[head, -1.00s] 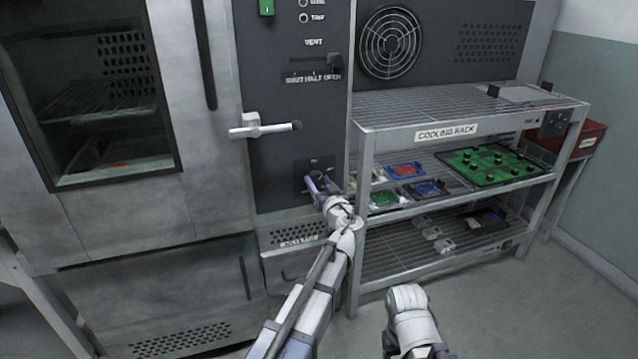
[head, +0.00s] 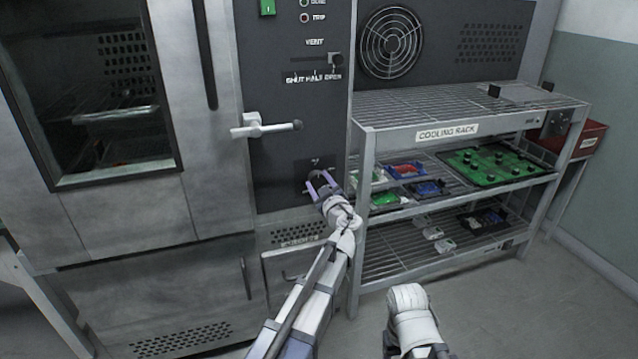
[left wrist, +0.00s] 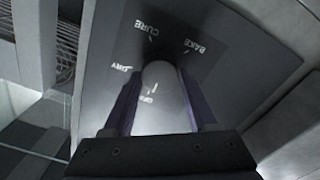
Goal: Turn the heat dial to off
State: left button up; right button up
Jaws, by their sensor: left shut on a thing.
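The heat dial (left wrist: 162,105) is a pale rounded knob on a dark plate in the left wrist view. Around it I read CURE, BAKE and DRY, and a partly covered label, likely OFF, that lies over or beside the knob. Which mark the dial points to I cannot tell. My left gripper (head: 319,182) is shut on the dial, with a purple finger on each side of it; the fingers also show in the left wrist view (left wrist: 158,100). In the head view the gripper mostly hides the dial. The jaws of my right gripper do not show.
A lever handle (head: 265,126) sticks out above and left of the dial, and a vent slider (head: 336,60) sits higher up. The cooling rack (head: 446,133), holding boards and small trays, stands close on the right. Open floor lies in front.

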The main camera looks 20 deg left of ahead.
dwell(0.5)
pick_arm(q)
jog(key=o, duration=1.4)
jog(key=shift+c, duration=0.2)
jog(key=shift+s, duration=0.1)
jog(key=v, duration=0.7)
jog(key=shift+s+d, duration=0.25)
